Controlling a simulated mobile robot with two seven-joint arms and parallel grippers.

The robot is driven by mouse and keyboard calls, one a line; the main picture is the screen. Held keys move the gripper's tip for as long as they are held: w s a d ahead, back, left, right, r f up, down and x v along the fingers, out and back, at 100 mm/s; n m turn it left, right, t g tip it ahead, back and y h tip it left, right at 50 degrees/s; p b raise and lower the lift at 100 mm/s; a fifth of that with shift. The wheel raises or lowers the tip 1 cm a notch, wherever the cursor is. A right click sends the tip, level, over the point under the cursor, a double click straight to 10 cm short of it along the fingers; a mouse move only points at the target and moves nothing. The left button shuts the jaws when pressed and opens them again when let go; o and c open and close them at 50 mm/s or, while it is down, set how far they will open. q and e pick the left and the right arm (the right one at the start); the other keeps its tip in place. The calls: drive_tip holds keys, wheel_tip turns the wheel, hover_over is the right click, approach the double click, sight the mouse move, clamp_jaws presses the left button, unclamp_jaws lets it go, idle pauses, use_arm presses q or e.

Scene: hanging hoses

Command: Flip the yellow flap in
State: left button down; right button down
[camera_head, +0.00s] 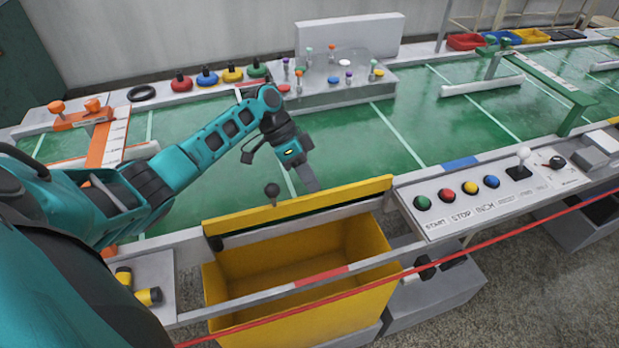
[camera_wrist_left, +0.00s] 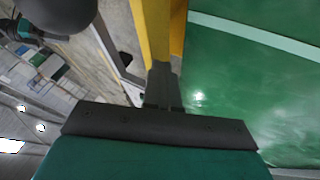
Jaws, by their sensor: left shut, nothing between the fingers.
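The yellow flap (camera_head: 335,200) is a long bar standing up along the front edge of the green table, above an open yellow bin. A dark ball knob (camera_head: 272,190) sticks up near its left part. My left gripper (camera_head: 309,183) is shut and empty, pointing down on the table side of the flap, to the right of the knob. In the left wrist view, the closed fingers (camera_wrist_left: 163,85) overlap the yellow flap (camera_wrist_left: 158,35); I cannot tell whether they touch it. My right gripper is not in view.
The yellow bin (camera_head: 225,285) stands open below the flap, with a red line (camera_head: 480,240) crossing in front. A button panel (camera_head: 445,213) lies right of the flap. A clear-covered peg board (camera_head: 335,85) stands behind. The green table surface around the gripper is mostly clear.

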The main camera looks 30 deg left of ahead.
use_arm(q)
drive_tip(key=v, duration=1.3)
drive_tip(key=shift+s+d+f, duration=0.1)
drive_tip(key=shift+d, duration=0.05)
